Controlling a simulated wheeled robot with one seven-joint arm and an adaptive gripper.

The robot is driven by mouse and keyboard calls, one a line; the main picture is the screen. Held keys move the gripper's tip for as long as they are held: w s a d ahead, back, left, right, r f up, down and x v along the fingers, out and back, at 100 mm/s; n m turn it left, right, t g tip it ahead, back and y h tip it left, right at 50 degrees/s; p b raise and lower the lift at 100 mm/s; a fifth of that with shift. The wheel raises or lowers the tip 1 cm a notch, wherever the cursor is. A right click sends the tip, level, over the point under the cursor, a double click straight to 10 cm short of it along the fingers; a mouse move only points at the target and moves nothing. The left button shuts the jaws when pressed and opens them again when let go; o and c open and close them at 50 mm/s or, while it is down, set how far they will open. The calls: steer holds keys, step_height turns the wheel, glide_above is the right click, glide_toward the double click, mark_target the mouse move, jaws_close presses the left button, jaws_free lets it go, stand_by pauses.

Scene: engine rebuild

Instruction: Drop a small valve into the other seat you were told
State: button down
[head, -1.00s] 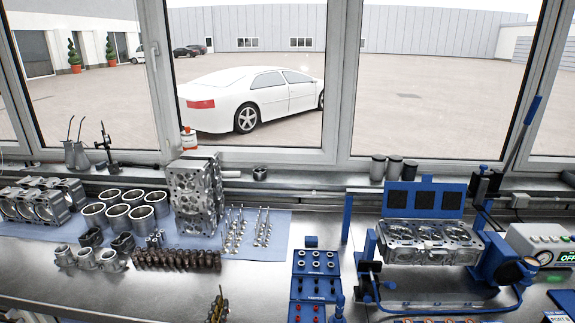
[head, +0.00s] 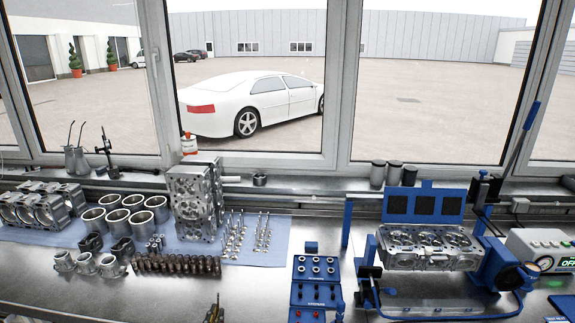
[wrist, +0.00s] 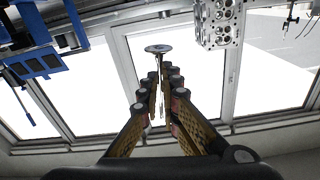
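In the wrist view my gripper (wrist: 162,92) is closed around the stem of a small valve (wrist: 158,49). The valve's round, flat head stands out past the fingertips. In the head view only the tip of my gripper (head: 214,313) shows at the bottom edge, left of centre, and I cannot make out the valve there. A cylinder head (head: 428,247) lies in a blue fixture (head: 424,205) at the right of the bench, well away from my gripper. Its individual seats are too small to tell apart.
A second cylinder head (head: 195,202) stands upright on a blue cloth beside rows of valves (head: 262,235). A blue rack (head: 317,270) of small parts stands left of the fixture. A lever handle (head: 531,112) rises at the right. Bare steel bench (head: 268,290) shows front centre.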

steer(key=m+b, duration=0.5)
steer(key=b, duration=0.2)
steer(key=m+b, duration=0.6)
steer(key=b, duration=0.1)
steer(key=shift+f+g+h, duration=0.1)
steer(key=shift+g+h, duration=0.2)
steer(key=shift+b, duration=0.45)
steer(key=m+b, duration=0.3)
steer(key=m, duration=0.8)
steer(key=m+y+b, duration=0.1)
steer(key=m+b, duration=0.2)
steer(key=m, duration=0.9)
steer(key=shift+m+g, duration=0.3)
